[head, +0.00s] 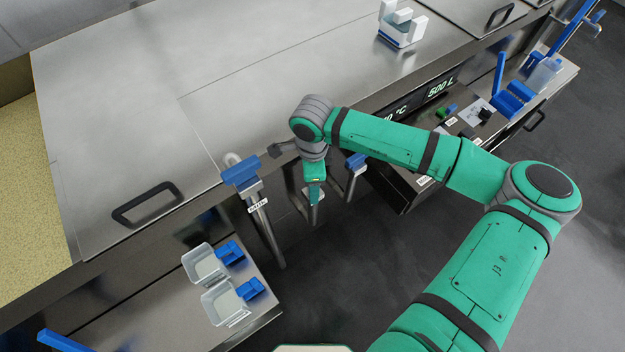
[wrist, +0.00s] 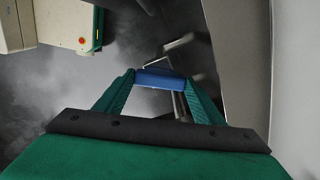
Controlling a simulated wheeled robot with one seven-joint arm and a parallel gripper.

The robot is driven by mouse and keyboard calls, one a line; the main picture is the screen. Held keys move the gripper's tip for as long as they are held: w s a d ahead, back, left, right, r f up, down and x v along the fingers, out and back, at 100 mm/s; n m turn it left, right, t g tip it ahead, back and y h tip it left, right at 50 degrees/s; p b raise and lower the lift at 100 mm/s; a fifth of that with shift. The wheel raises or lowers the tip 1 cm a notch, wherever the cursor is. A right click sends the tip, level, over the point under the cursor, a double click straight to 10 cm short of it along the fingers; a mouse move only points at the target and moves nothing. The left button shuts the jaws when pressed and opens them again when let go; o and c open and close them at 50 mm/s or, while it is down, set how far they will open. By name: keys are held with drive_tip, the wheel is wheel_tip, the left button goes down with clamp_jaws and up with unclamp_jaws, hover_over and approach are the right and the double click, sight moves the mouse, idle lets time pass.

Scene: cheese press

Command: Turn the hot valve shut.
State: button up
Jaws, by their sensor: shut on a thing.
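My gripper (head: 314,192) is in front of the vat's front edge, among the upright valve pipes, in the head view. In the wrist view its two green fingers are closed on a blue valve handle (wrist: 160,80), which lies crosswise between the fingertips. In the head view the gripper hides this handle. I cannot read which valve it is. Another blue valve handle (head: 240,171) sits on a labelled pipe to the left, and a third blue handle (head: 355,161) is just right of the gripper.
The steel vat lid (head: 150,110) lies behind the valves. A side shelf with clear tubs (head: 205,264) and blue scoops (head: 231,252) is at lower left. A dark control panel (head: 455,120) is to the right. Grey floor (head: 330,270) is open in front.

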drive_tip(key=m, duration=0.6)
drive_tip(key=shift+m, duration=0.3)
drive_tip(key=m, duration=0.5)
drive_tip(key=shift+m, duration=0.3)
drive_tip(key=o, duration=0.8)
wheel_tip(320, 180, up, 11)
drive_tip(key=shift+f, duration=0.1)
